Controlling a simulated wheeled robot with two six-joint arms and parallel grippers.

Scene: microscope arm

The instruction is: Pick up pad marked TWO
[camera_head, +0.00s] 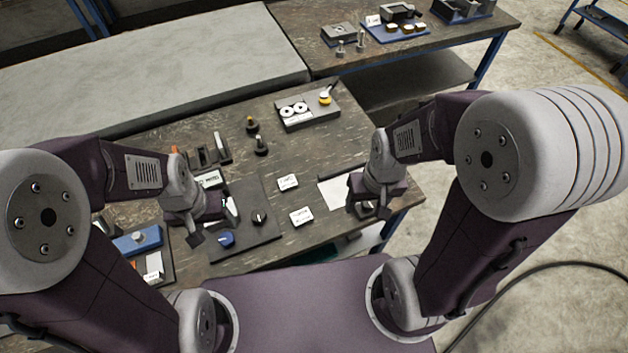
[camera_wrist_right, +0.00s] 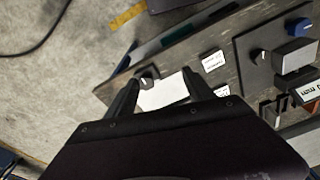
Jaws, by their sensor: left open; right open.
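Two small white pads with dark print lie on the dark tabletop in the head view: the upper pad (camera_head: 288,182) and the lower pad (camera_head: 301,216). In the right wrist view two white labelled pads also show, one (camera_wrist_right: 214,60) above the other (camera_wrist_right: 221,91). The print is too small to tell which is marked TWO. My right gripper (camera_head: 369,209) is open and empty, to the right of the pads. Its fingers (camera_wrist_right: 160,88) appear over a white sheet (camera_wrist_right: 168,93) in the right wrist view. My left gripper (camera_head: 196,233) is open, left of the pads by a dark board.
The dark board (camera_head: 262,239) carries a blue knob (camera_head: 226,239) and a black knob (camera_head: 259,217). A small dark knob-like piece (camera_wrist_right: 149,78) is near the right fingers. A tray with white discs (camera_head: 307,113) stands further back. Bare tabletop surrounds the pads.

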